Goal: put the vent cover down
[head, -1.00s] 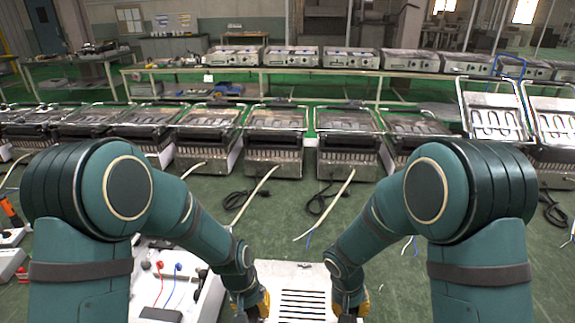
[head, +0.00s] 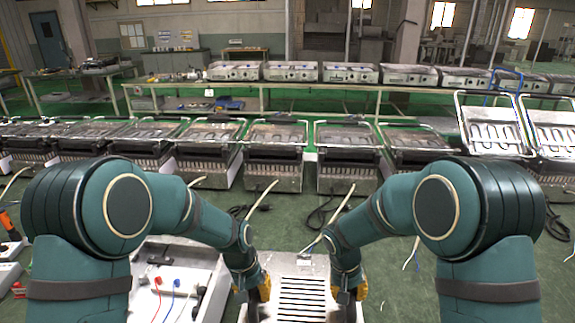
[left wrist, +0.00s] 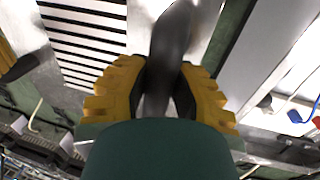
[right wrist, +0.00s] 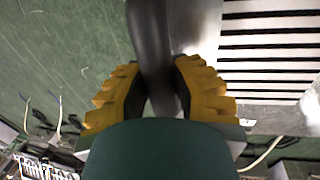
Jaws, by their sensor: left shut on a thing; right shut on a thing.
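The vent cover (head: 300,264) is a pale metal plate with a row of dark slots, low in the middle of the head view. Its near end is cut off by the picture edge. My left gripper (head: 252,297) is shut on a dark handle (left wrist: 171,40) at the cover's left side. My right gripper (head: 349,297) is shut on a matching dark handle (right wrist: 152,35) at the right side. The cover's slots also show in the left wrist view (left wrist: 85,30) and the right wrist view (right wrist: 265,50). I cannot tell whether anything touches the cover from below.
An open white casing (head: 205,285) with red and blue leads inside stands just left of the cover. A row of grill-like units (head: 275,150) with trailing cables stands ahead. Behind it is a long bench (head: 300,86) with more units. Green floor (head: 400,262) is clear to the right.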

